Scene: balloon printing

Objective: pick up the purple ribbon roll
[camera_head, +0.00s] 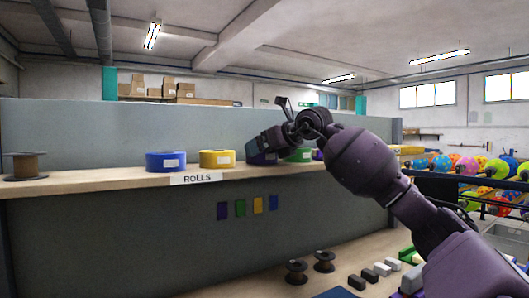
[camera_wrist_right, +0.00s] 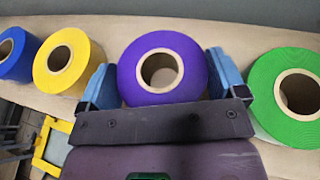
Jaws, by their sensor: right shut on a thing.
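The purple ribbon roll (camera_wrist_right: 200,72) stands between the two blue fingers of my right gripper (camera_wrist_right: 159,80) in the right wrist view, its pale core facing the camera. The fingers are shut on its sides. In the head view my right gripper (camera_head: 270,143) reaches down to the shelf from the right, and the purple roll (camera_head: 257,158) is partly hidden under it. I cannot tell whether the roll still touches the shelf. My left gripper is in neither view.
A yellow roll (camera_wrist_right: 86,51) and a blue roll (camera_wrist_right: 24,68) stand left of the purple roll; a green roll (camera_wrist_right: 268,78) stands close on the right. A brown spool (camera_head: 25,166) is at the far left of the shelf (camera_head: 110,181). Dark spools (camera_head: 297,271) and blocks lie on the lower table.

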